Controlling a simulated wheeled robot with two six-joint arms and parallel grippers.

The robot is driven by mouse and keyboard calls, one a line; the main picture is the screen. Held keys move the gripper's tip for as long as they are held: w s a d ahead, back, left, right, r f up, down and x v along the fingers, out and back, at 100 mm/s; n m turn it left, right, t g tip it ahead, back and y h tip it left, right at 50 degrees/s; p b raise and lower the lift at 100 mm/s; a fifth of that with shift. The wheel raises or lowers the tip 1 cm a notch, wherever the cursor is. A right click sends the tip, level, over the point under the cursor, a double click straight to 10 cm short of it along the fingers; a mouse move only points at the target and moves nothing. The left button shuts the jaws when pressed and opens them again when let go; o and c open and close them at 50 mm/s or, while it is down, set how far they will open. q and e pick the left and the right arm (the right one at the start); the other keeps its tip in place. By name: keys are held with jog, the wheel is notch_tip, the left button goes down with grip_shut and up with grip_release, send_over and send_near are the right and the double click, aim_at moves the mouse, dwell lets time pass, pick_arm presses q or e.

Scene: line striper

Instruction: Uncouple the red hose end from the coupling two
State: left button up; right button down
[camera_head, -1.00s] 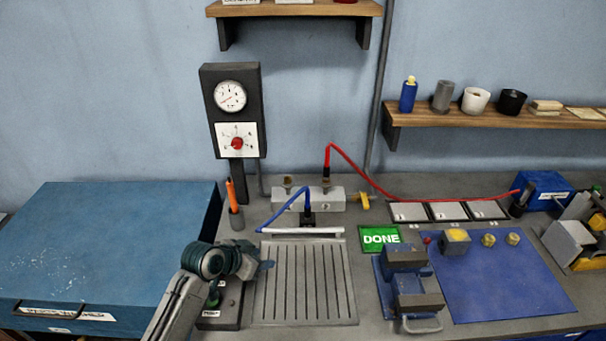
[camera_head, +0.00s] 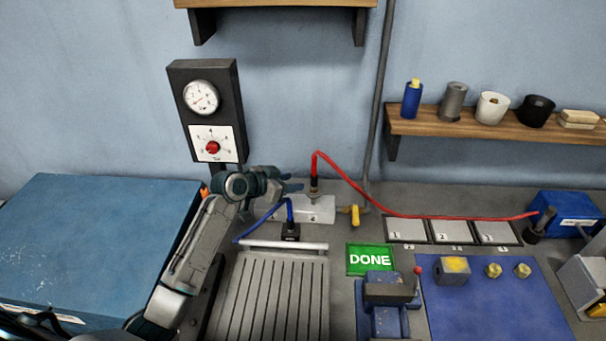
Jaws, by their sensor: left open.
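The red hose (camera_head: 375,207) runs from the blue box at the right to its dark end (camera_head: 314,184), which stands upright on a coupling on the grey manifold block (camera_head: 321,211). My left gripper (camera_head: 296,187) is open just left of the red hose end, apart from it as far as I can see. My gripper and arm hide the left part of the block, including any coupling there. The blue hose (camera_head: 262,222) ends in a black fitting (camera_head: 290,232) in front of the block. My right gripper is not in view.
A yellow valve handle (camera_head: 354,215) sits right of the block. A slotted grey tray (camera_head: 270,295) lies in front, with a green DONE panel (camera_head: 370,259) to its right. Numbered pads (camera_head: 455,232) and a blue mat (camera_head: 500,300) lie further right. A gauge panel (camera_head: 208,110) stands behind.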

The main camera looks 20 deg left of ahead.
aim_at(312, 180)
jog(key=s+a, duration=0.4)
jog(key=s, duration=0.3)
pick_arm(q)
jog(key=b+x, duration=0.3)
jog(key=x, duration=0.5)
jog(key=shift+d, duration=0.1)
grip_shut()
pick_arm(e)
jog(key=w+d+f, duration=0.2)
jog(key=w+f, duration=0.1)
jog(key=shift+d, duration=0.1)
